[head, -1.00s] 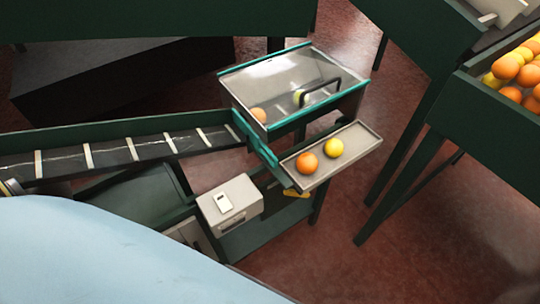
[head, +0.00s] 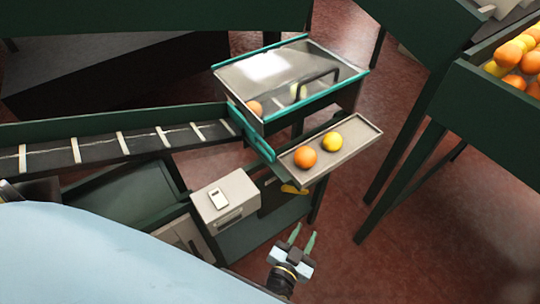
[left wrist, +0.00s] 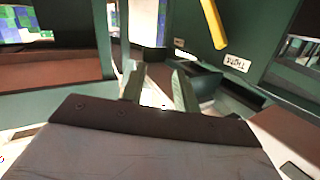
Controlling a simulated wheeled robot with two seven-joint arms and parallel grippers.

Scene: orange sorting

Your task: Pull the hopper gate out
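The hopper (head: 330,113) is a teal-edged box with a clear lid and a black handle, with fruit visible inside. A slanted teal piece (head: 250,131) stands at its left front corner, by the conveyor's end; I cannot tell for sure whether this is the gate. A yellow handle (head: 295,189) sits low under the small tray; a yellow bar (left wrist: 214,24) shows at the top of the left wrist view. My left gripper (head: 304,236) is open and empty, below and apart from the yellow handle. Its fingers (left wrist: 160,88) stand apart in the left wrist view. My right gripper is out of view.
A small tray (head: 355,144) holds an orange and a yellow fruit. A conveyor (head: 95,148) runs in from the left. A grey box (head: 225,200) stands near the yellow handle. A fruit-filled bin (head: 490,93) is at the right. The floor right of my gripper is clear.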

